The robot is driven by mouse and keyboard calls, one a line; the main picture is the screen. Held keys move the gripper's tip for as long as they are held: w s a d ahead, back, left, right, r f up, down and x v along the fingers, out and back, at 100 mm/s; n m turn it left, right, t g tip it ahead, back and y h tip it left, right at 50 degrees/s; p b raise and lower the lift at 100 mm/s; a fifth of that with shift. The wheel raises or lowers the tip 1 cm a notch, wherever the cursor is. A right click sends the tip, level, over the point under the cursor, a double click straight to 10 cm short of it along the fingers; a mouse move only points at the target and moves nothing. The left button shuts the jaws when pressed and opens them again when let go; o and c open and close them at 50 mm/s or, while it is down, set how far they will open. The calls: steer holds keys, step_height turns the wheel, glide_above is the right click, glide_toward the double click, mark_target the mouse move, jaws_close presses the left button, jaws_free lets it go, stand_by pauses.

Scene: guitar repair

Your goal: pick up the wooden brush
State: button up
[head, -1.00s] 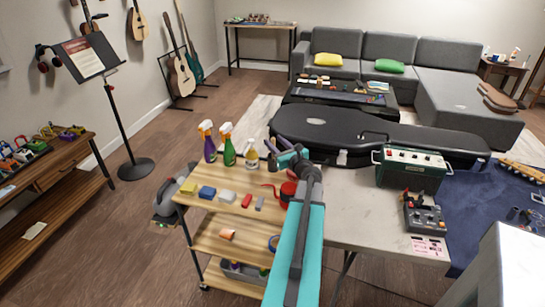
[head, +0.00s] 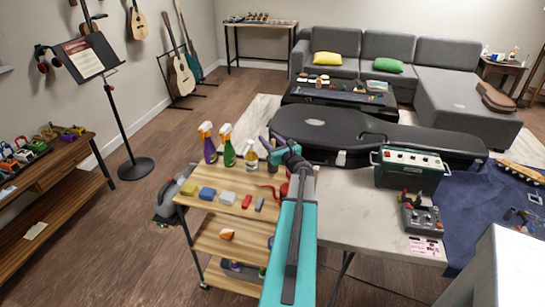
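I cannot make out a wooden brush for sure in the head view. My gripper (head: 272,150) is at the end of my teal arm, over the back right corner of the wooden cart (head: 222,172), near the black guitar case. It is small and seen at an angle, so whether its fingers are open is unclear. My arm hides part of the cart's right side and the table's left edge.
Spray bottles (head: 228,152) and several small blocks stand on the cart top. A red roll (head: 283,190) is partly behind my arm. The guitar case (head: 400,138), green amplifier (head: 408,168) and pedal unit (head: 421,215) are to the right. The white tabletop (head: 350,205) has bare room.

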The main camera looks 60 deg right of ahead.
steer(key=shift+w+d, duration=0.25)
steer(key=shift+w, duration=0.25)
jaws_close()
